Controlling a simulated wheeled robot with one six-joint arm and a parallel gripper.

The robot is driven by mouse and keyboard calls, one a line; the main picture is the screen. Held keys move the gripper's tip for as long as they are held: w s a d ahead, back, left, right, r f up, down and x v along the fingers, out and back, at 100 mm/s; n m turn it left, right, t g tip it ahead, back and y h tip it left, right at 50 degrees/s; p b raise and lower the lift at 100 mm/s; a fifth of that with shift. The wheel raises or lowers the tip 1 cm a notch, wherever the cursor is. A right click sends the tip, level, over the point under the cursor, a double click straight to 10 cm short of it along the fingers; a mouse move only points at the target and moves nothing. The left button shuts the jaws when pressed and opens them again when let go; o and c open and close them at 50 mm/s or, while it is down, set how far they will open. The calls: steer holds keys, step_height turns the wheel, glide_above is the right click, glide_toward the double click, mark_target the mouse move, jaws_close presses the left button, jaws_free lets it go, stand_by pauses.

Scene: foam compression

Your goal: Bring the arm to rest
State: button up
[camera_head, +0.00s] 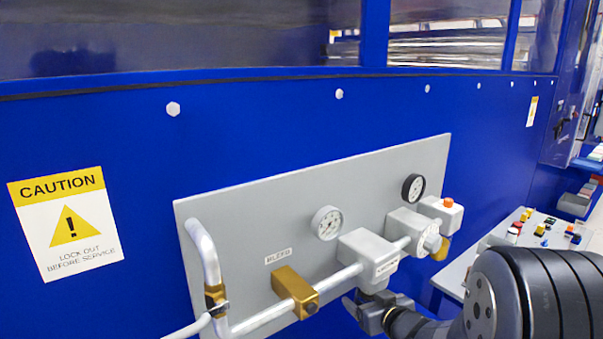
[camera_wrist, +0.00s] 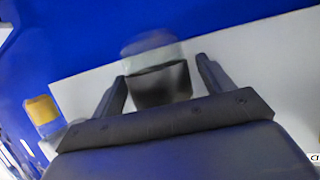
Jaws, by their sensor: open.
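My gripper (camera_head: 362,303) is low in the head view, just below a grey labelled box (camera_head: 368,255) on the pipe of a wall panel. My dark arm reaches it from the lower right. In the wrist view the two fingers of my gripper (camera_wrist: 160,75) stand apart. A blurred dark block with a pale top (camera_wrist: 158,84) shows between them. I cannot tell whether the fingers touch it.
The grey panel (camera_head: 262,215) carries pipes, a brass block (camera_head: 294,290), two gauges (camera_head: 327,223) and an orange button (camera_head: 447,202). A yellow part (camera_wrist: 42,110) shows left in the wrist view. A table (camera_head: 462,270) with small coloured parts stands right.

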steer(key=shift+f+m+h+b, duration=0.15)
steer(key=shift+m+h+b, duration=0.4)
steer(key=shift+b, duration=0.4)
steer(key=shift+f+b, duration=0.2)
steer(key=shift+b, duration=0.15)
